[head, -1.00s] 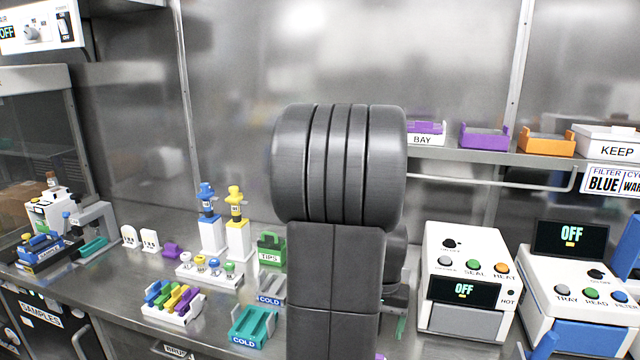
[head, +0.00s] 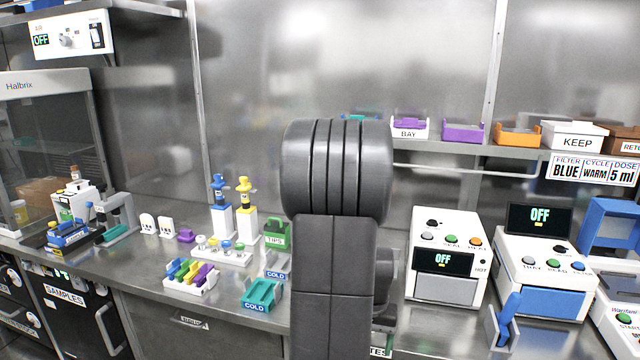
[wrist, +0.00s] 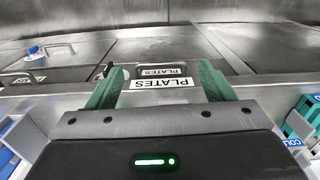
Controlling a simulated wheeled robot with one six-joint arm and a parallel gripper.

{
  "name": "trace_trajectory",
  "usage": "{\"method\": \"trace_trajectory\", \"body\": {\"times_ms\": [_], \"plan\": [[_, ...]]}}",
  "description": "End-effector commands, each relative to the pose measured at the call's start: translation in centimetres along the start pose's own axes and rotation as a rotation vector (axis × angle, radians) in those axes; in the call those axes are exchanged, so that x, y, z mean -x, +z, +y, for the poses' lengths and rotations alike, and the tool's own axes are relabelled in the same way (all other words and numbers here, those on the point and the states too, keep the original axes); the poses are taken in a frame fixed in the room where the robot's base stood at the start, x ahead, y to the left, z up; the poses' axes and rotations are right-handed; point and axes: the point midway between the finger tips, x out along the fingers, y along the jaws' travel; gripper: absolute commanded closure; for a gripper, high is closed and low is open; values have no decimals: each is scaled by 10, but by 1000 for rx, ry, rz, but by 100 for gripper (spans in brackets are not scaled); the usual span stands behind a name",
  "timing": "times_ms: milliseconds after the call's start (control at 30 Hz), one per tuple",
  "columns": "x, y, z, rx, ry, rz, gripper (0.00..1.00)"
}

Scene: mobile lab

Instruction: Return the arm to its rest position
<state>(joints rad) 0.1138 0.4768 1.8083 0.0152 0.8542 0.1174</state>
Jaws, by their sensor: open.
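My arm rises in the middle of the head view, its dark grey links in front of the bench. My gripper shows in the wrist view (wrist: 160,85), with two green fingers spread apart and nothing between them. Beyond the fingers is a dark front with labels reading PLATES (wrist: 160,83). In the head view the gripper itself is hidden behind my arm.
The steel bench (head: 140,262) holds a colourful tube rack (head: 190,278), a teal COLD block (head: 262,294), a sealer-like machine (head: 446,255) and a reader (head: 545,275). A shelf above holds trays and a KEEP box (head: 572,136). A glass-fronted cabinet stands at the left.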

Motion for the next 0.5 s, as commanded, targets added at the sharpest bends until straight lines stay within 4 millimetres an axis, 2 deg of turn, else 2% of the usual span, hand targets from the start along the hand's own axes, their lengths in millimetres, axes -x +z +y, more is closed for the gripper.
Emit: {"method": "trace_trajectory", "body": {"times_ms": [500], "plan": [[-82, -11, -33, 69, 4, -4, 25]]}}
